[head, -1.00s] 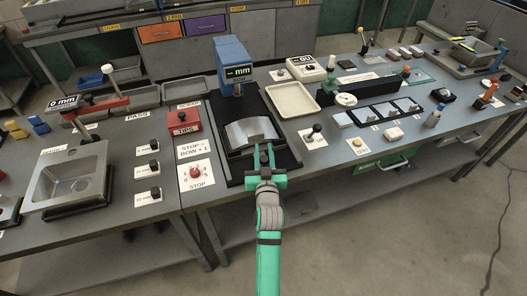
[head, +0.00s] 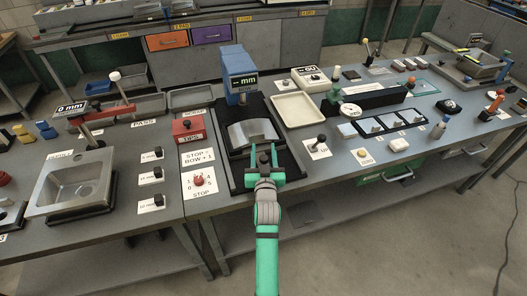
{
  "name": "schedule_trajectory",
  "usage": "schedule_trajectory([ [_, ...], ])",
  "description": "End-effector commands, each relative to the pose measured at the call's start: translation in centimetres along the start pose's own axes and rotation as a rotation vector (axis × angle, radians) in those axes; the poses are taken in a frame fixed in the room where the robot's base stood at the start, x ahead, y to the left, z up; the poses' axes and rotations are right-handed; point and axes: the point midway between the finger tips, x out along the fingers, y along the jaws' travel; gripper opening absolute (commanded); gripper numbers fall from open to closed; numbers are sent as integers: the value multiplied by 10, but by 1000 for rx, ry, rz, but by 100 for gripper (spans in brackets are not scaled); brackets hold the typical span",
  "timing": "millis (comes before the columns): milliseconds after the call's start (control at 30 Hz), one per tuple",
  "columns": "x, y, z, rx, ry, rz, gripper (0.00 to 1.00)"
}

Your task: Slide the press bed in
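The press (head: 235,70) is blue with a small dark display reading "mm", at the back of a black base plate. In front of it on the plate lies the press bed, a black sliding part bearing a curved grey metal sheet (head: 252,132). My green gripper (head: 264,158) is at the front edge of the bed, just in front of the sheet. Its fingers point away from me toward the press. A dark part shows between the fingers, but I cannot tell whether they are closed on it.
A steel sink (head: 75,181) stands at far left. The floor in front is clear.

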Motion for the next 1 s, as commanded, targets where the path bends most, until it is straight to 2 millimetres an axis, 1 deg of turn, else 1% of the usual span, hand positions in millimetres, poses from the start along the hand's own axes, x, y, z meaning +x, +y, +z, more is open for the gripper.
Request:
schedule_trajectory([
  [167,-4,0,0,1,0,0,44],
  [267,-14,0,1,2,-1,1,44],
  [600,-73,0,1,1,-1,0,44],
  [700,-88,0,1,1,-1,1,44],
  [833,-101,0,1,1,0,0,44],
  [1000,-108,0,0,0,0,0,44],
])
